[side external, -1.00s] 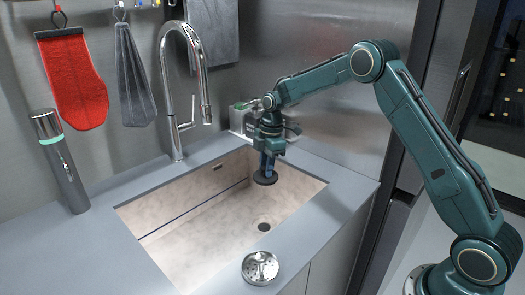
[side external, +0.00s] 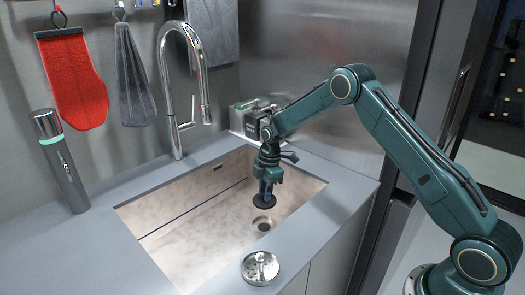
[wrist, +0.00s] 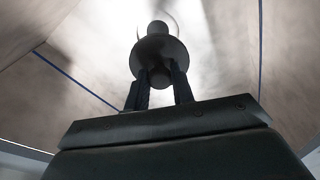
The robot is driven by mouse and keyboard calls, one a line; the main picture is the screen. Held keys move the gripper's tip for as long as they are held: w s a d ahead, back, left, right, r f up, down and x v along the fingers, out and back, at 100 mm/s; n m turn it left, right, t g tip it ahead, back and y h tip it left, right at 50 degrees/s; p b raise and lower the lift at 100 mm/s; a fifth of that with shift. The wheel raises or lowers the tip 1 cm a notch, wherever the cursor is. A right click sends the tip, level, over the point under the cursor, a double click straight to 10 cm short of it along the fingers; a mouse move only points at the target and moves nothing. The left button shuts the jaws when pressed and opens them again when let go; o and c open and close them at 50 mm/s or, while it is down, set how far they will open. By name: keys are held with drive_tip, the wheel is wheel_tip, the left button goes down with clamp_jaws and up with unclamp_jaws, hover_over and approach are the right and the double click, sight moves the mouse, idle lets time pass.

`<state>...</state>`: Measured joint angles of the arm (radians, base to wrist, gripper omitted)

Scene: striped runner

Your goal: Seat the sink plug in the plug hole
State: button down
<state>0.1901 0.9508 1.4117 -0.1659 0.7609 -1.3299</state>
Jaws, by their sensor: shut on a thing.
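The dark round sink plug (side external: 264,202) hangs below my gripper (side external: 267,189), inside the sink basin, flange roughly level. The plug hole (side external: 263,224) is a metal ring with a dark centre in the basin floor. In the side view the plug is above and slightly behind the hole, apart from it. In the wrist view my gripper (wrist: 161,84) is shut on the plug (wrist: 151,50), with a finger on each side below its wide flange. A bright area and a faint curved outline lie behind the plug there; I cannot tell how well it lines up with the hole.
The basin rim (side external: 300,213) surrounds the work. A metal strainer (side external: 260,267) sits on the front counter.

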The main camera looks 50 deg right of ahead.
drive_tip(key=shift+f, duration=5.6)
drive_tip(key=shift+f, duration=0.15)
drive_tip(key=c, duration=1.2)
unclamp_jaws()
drive_tip(key=shift+r, duration=0.2)
drive_tip(key=shift+s+d+r, duration=0.1)
drive_tip(key=shift+d+r, duration=0.15)
drive_tip(key=shift+r, duration=1.75)
drive_tip(key=shift+s+d+r, duration=0.1)
drive_tip(key=shift+d+r, duration=0.1)
drive_tip(key=shift+r, duration=1.75)
drive_tip(key=shift+d+r, duration=0.25)
drive_tip(key=shift+r, duration=1.75)
